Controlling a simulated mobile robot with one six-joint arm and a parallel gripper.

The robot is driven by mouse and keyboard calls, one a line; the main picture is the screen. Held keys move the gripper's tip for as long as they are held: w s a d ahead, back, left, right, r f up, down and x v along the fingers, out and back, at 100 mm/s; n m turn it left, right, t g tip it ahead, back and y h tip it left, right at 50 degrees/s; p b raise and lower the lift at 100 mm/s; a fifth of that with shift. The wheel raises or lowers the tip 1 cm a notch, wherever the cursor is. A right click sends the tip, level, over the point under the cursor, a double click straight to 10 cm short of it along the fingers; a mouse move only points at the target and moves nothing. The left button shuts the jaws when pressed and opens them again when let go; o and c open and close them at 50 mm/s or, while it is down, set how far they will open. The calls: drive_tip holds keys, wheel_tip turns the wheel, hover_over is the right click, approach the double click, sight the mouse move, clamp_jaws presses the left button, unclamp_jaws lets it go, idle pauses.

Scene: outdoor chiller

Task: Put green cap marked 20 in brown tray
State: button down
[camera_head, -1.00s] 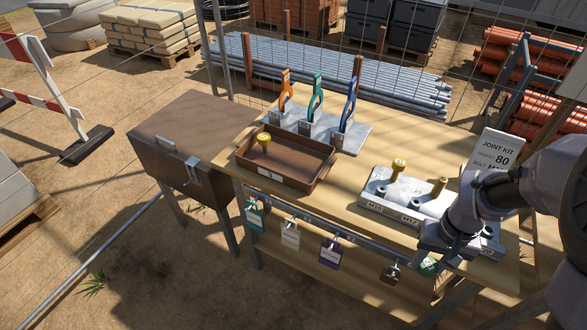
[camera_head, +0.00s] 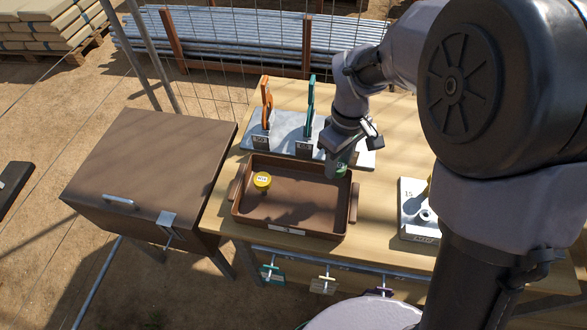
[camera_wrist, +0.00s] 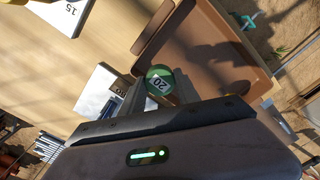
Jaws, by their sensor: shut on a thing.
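The green cap marked 20 (camera_wrist: 158,76) is held at the tips of my gripper (camera_wrist: 158,92) in the wrist view, its white label facing the camera. In the head view, my gripper (camera_head: 341,160) is over the right back part of the brown tray, and the green cap (camera_head: 338,171) shows only partly below it. The brown tray (camera_head: 303,213) stands on the wooden bench; its floor and rim also show in the wrist view (camera_wrist: 212,48). The cap appears to be above the tray near its rim; the exact height cannot be told.
A yellow-topped bolt (camera_head: 262,181) stands in the tray's left part. Behind the tray is a grey plate with orange (camera_head: 267,100) and teal (camera_head: 309,95) upright tools. A light metal block (camera_head: 412,195) is to the right. A brown chest (camera_head: 150,170) stands left of the bench.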

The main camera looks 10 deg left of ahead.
sight(330, 192)
drive_tip(key=shift+w+a+f, duration=0.15)
drive_tip(key=f+b, duration=0.1)
drive_tip(key=f, duration=0.2)
drive_tip(key=f+b, duration=0.2)
drive_tip(key=f, duration=0.1)
drive_tip(key=f+b, duration=0.1)
drive_tip(key=f, duration=0.2)
drive_tip(key=shift+s+f+b, duration=0.35)
drive_tip(key=shift+a+r, duration=0.1)
drive_tip(key=shift+r, duration=0.1)
drive_tip(key=c, duration=1.3)
unclamp_jaws()
drive_tip(key=shift+f, duration=0.25)
drive_tip(key=o, duration=0.4)
